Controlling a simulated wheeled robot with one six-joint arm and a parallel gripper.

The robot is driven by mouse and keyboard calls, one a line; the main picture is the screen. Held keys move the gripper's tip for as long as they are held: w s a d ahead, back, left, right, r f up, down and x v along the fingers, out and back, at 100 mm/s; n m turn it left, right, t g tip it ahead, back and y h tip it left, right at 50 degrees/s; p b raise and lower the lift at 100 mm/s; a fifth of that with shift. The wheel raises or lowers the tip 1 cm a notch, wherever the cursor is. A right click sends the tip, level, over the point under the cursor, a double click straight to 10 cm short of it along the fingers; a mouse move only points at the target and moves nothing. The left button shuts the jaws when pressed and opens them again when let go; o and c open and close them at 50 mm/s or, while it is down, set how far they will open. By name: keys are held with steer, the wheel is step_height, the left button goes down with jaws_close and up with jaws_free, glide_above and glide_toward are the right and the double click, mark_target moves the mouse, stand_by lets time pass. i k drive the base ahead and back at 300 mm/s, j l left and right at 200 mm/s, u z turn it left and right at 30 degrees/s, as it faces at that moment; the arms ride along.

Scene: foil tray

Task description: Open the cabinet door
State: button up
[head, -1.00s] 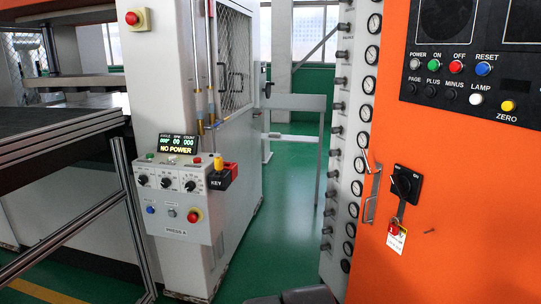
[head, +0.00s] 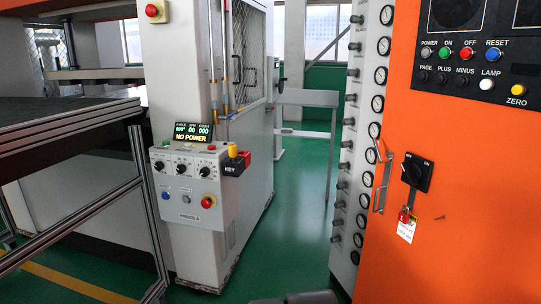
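The orange cabinet (head: 455,190) fills the right side of the head view. Its front looks closed, with no open gap visible. A metal handle (head: 381,180) stands upright near its left edge. Right of the handle is a black rotary switch (head: 416,171), with a red padlock-like piece and a white tag (head: 406,228) hanging below it. My gripper is not in view, so its place relative to the handle cannot be seen.
A white column of gauges (head: 362,150) borders the cabinet on the left. A white press (head: 205,120) with a control box stands left of centre. A metal-framed table (head: 140,190) is at far left. Green floor (head: 300,225) lies open between press and gauges.

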mark_target(472, 235)
steer(key=z, duration=1.6)
steer(key=i+j+u, duration=0.2)
steer(key=u, duration=0.15)
steer(key=i+j+u, duration=0.2)
steer(key=u, duration=0.15)
steer(key=i+j+u, duration=0.1)
steer(key=i+u, duration=0.25)
